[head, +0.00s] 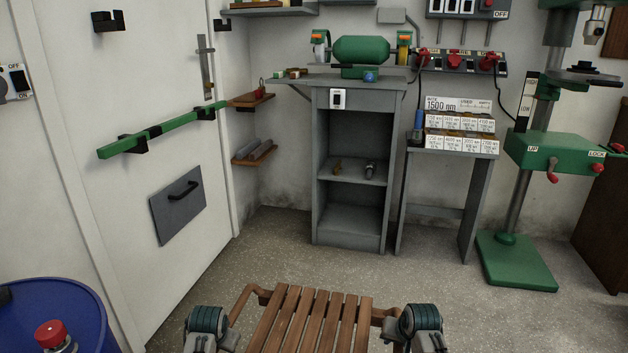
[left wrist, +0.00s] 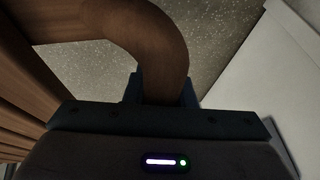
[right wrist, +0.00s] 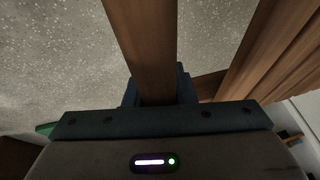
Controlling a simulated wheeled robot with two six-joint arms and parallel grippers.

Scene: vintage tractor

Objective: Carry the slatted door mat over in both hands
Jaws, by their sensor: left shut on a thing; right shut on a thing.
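The slatted door mat (head: 300,322) is of brown wood, with long slats and a wooden handle at each side. It is at the bottom middle of the head view, held above the floor, its near part cut off by the frame edge. My left gripper (head: 207,322) is shut on its left handle, a curved brown bar that fills the left wrist view (left wrist: 150,50). My right gripper (head: 420,322) is shut on its right handle, which shows in the right wrist view (right wrist: 145,50) with slats to the right. The fingertips are partly hidden by the handles.
Speckled floor (head: 440,290) lies clear ahead. A grey cabinet (head: 350,225) with a green bench grinder (head: 362,50) stands at the back wall. A blue drum (head: 60,305) is near left, by a white door (head: 120,90) with a green bar (head: 165,130). A green drill press (head: 515,262) stands right.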

